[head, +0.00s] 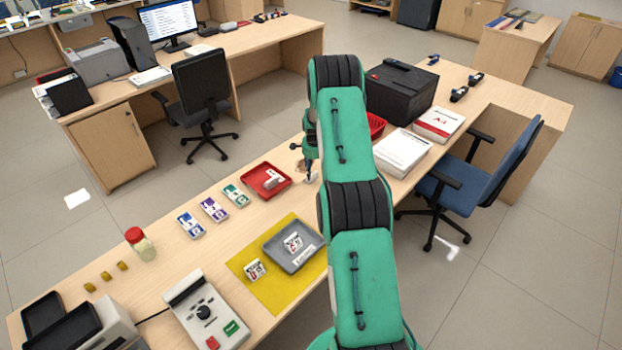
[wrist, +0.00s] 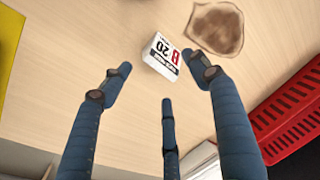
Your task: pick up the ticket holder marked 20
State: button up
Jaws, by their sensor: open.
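The ticket holder marked 20 (wrist: 161,57) is a small white block with a red patch and a dark stripe. It lies on the wooden counter in the wrist view, just beyond my fingertips. My gripper (wrist: 166,82) is open and empty, its three blue fingers spread around the near side of the holder, with no contact visible. In the head view my gripper (head: 309,175) is over the counter, right of the red tray, and I cannot make out the holder marked 20 there.
A brown stain (wrist: 216,28) lies beside the holder. A red slotted basket (wrist: 292,108) is close on the right. The red tray (head: 248,184), grey tray (head: 277,257) and yellow mat (head: 252,288) lie left of my arm. White boxes (head: 402,152) stand to its right.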

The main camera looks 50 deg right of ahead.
aim_at(313, 174)
jog(key=shift+w+d+f, duration=0.1)
jog(key=shift+w+f, duration=0.05)
jog(key=shift+f, duration=1.1)
jog(key=shift+w+d+f, duration=0.1)
jog(key=shift+w+f, duration=0.05)
jog(key=shift+f, duration=1.1)
jog(key=shift+c, duration=0.2)
jog(key=c, duration=1.2)
